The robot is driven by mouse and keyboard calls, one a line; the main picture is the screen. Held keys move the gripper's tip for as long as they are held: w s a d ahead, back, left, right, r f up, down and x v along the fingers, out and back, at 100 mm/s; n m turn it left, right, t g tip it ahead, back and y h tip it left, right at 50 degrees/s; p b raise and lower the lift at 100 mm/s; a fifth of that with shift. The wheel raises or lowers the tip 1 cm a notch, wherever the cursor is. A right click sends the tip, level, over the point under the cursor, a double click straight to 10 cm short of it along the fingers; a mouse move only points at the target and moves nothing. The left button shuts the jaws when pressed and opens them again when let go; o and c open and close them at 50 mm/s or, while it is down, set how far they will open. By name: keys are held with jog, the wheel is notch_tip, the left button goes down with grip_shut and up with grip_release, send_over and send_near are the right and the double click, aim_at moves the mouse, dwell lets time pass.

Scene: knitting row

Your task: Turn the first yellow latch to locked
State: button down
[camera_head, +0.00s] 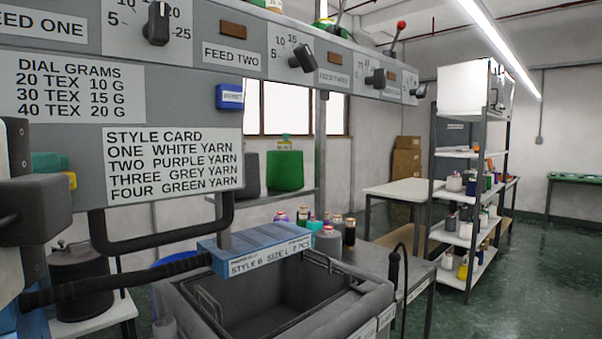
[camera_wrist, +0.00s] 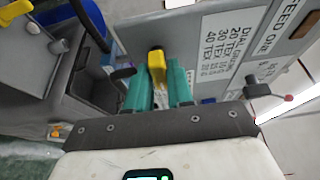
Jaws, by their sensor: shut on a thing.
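The yellow latch (camera_wrist: 157,66) shows in the wrist view between the two teal fingers of my gripper (camera_wrist: 159,88). The fingers are closed on its sides, and its rounded top shows at the fingertips. In the head view my gripper (camera_head: 50,164) is at the far left, just under the dial grams card, with a small piece of the yellow latch (camera_head: 72,181) beside it. The rest of the latch there is hidden by the gripper and arm. I cannot read the latch's locked mark in either view.
The grey machine panel (camera_head: 170,101) carries several black dials, cards and a blue box (camera_head: 229,97). Below it a black handle bar (camera_head: 160,222) sticks out. A blue labelled box (camera_head: 256,250) lies above a grey bin (camera_head: 345,318). Shelving (camera_head: 465,200) stands right, with open floor beyond.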

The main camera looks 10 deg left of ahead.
jog(key=c, duration=1.1)
grip_release()
jog(key=shift+o, duration=0.2)
jog(key=b+v, duration=0.1)
jog(key=v, duration=0.9)
jog(key=shift+s+d, duration=0.2)
jog(key=shift+s, duration=0.1)
